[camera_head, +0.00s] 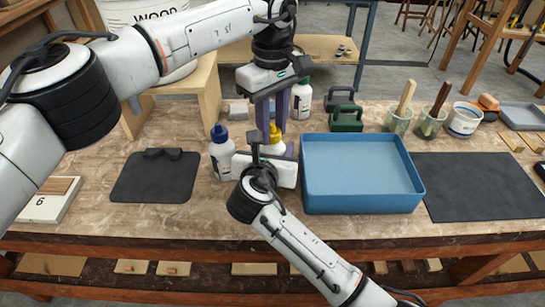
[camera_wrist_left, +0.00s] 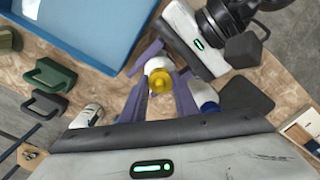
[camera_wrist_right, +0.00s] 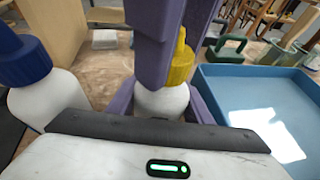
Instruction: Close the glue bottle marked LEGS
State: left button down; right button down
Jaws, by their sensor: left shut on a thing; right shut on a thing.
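A white glue bottle with a yellow cap (camera_head: 276,133) stands on the bench left of the blue tray; its label cannot be read. My left gripper (camera_head: 271,128) comes down from above, its purple fingers shut on the yellow cap, which shows in the left wrist view (camera_wrist_left: 160,81). My right gripper (camera_wrist_right: 163,103) reaches in from the front, its fingers shut on the white bottle body (camera_wrist_right: 163,101). The bottle looks upright. In the right wrist view a left finger hides part of the cap. I cannot tell whether the cap is seated.
A blue-capped bottle (camera_head: 221,152) stands close on the left, a green-capped bottle (camera_head: 301,98) behind. The blue tray (camera_head: 361,202) is close on the right. Dark mats (camera_head: 155,178) lie left and far right (camera_head: 480,187). Green and dark blocks with handles (camera_head: 346,119) stand behind the tray.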

pick_arm(q)
jog(key=m, duration=0.3)
jog(key=shift+m, duration=0.3)
jog(key=c, duration=1.4)
grip_release()
jog(key=shift+r, duration=0.1)
jog(key=shift+r, duration=2.2)
jog(key=shift+c, duration=0.3)
